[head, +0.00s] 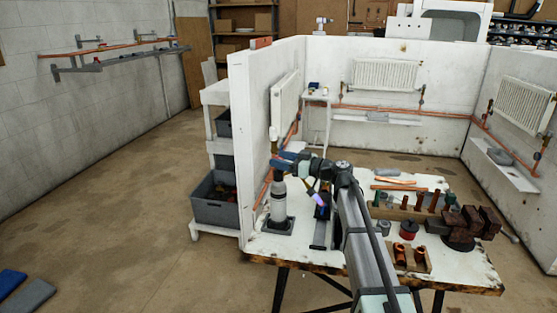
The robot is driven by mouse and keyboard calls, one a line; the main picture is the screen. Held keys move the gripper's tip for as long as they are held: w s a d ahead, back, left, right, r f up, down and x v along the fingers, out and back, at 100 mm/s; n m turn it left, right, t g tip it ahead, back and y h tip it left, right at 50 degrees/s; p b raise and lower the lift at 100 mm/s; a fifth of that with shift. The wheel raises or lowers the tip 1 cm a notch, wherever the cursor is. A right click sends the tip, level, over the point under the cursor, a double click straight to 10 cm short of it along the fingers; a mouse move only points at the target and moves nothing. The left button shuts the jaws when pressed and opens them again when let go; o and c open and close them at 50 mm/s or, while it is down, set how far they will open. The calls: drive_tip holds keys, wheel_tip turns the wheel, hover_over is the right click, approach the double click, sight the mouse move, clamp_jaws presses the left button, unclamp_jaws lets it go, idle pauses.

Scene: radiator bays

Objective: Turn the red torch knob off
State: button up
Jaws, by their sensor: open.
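The torch (279,200) stands upright as a pale grey canister in a dark square base (277,226) at the left end of the workbench. A purple-blue glow (319,199), which looks like a flame, shows to the right of the canister. The red knob cannot be made out; it is small or hidden near my gripper. My gripper (282,159) has blue finger parts and is open at the top of the torch. I cannot tell whether it touches the torch or the knob.
The white workbench (262,245) holds copper pipes (398,188), a red spool (409,229), a wooden block with copper fittings (411,258) and brown blocks (482,222) at right. A white partition wall (243,130) stands close behind the torch. Radiators (385,75) hang on the walls.

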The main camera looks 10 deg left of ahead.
drive_tip(key=shift+x, duration=0.8)
drive_tip(key=c, duration=0.9)
drive_tip(key=shift+c, duration=0.2)
